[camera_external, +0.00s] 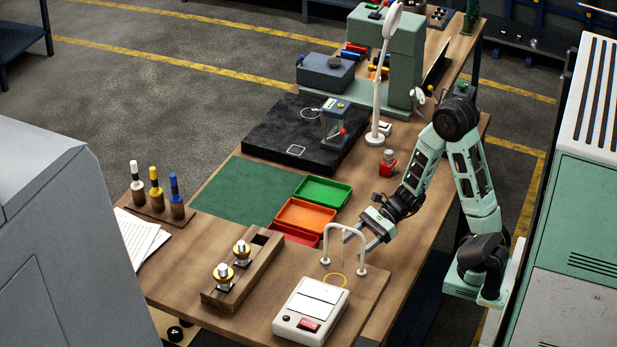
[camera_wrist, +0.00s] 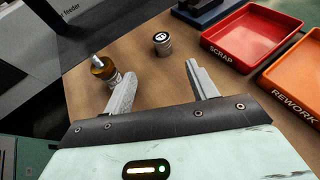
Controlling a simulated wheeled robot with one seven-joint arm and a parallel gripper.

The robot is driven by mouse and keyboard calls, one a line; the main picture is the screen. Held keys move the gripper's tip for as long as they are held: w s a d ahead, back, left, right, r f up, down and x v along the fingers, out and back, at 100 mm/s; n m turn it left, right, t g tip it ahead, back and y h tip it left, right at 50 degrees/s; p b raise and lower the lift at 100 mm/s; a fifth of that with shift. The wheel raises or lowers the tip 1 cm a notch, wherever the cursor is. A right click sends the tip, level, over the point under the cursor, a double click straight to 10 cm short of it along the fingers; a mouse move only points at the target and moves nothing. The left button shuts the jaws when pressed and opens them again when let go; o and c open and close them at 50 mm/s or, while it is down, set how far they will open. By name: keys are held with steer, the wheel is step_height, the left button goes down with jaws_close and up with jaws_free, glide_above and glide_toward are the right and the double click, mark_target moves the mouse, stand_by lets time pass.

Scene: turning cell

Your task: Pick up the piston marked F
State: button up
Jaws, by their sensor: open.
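In the wrist view a short silver cylinder (camera_wrist: 162,43), with a dark top bearing a pale mark too small to read, stands upright on the wood beyond my gripper (camera_wrist: 160,78). A brass-and-silver piece (camera_wrist: 103,67) is tilted in that view, close to the left finger. My gripper is open and nothing shows between its fingers. In the external view my gripper (camera_external: 360,237) is low near the white arch. Two brass-and-silver pieces, a rear one (camera_external: 242,251) and a front one (camera_external: 223,274), stand in a wooden rack (camera_external: 262,263). I cannot read an F anywhere.
The red SCRAP tray (camera_wrist: 250,35) and orange REWORK tray (camera_wrist: 297,75) lie to the right in the wrist view. A green tray (camera_external: 323,191) is farther back. The white arch (camera_external: 345,229) and a white boxed device (camera_external: 311,308) stand near my gripper.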

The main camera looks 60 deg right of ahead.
steer(key=p+x, duration=0.1)
steer(key=x, duration=1)
steer(key=shift+w+p+x, duration=0.25)
steer(key=shift+p+x, duration=0.5)
steer(key=shift+x, duration=2)
steer(key=shift+r, duration=0.15)
steer(key=c, duration=1.1)
